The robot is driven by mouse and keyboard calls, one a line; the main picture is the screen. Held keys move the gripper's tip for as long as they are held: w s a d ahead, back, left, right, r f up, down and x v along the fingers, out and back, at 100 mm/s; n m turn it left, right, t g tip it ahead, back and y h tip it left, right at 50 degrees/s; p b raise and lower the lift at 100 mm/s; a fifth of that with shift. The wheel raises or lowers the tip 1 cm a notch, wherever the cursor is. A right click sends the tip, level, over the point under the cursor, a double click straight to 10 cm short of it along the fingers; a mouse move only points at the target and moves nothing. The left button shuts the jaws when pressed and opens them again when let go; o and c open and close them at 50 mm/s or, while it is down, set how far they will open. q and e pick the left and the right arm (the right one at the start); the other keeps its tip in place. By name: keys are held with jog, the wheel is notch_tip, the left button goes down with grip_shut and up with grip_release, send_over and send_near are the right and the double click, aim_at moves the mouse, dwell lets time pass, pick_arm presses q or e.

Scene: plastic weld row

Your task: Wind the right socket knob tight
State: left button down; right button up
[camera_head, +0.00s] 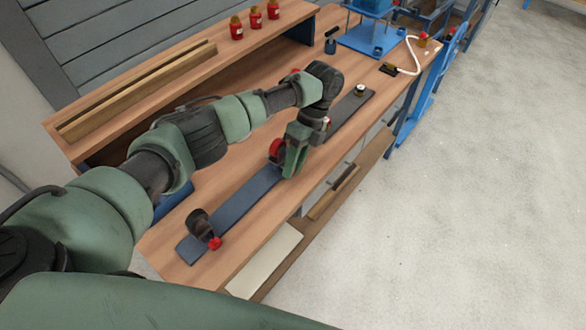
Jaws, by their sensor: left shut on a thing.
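A dark blue-grey rail (247,198) lies along the workbench. At its near left end stands a black round socket (197,222) with a small red knob (215,243). My left gripper (291,168) points down over the middle of the rail and is shut. A second red knob (275,149) shows at its left side, partly covered by the gripper. The jaws' grip on this knob is largely hidden. The socket there is also hidden behind the gripper and wrist. My right gripper is not in view.
A small round white-topped part (360,90) sits at the rail's far end. Several red jars (255,17) and a wooden channel (140,88) are on the raised shelf. A blue stand (372,42) and a white cable (411,55) are farther back. The floor at right is clear.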

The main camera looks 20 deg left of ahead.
pick_arm(q)
jog(key=shift+w+f+g+b, duration=0.1)
jog(key=shift+g+b, duration=0.5)
jog(key=shift+b, duration=0.2)
jog(key=c, duration=1.1)
grip_release()
jog(key=shift+c, duration=0.2)
jog(key=v, duration=0.5)
jog(key=shift+w+d+r, duration=0.2)
jog(key=shift+d+r, duration=0.05)
jog(key=shift+v, duration=1.1)
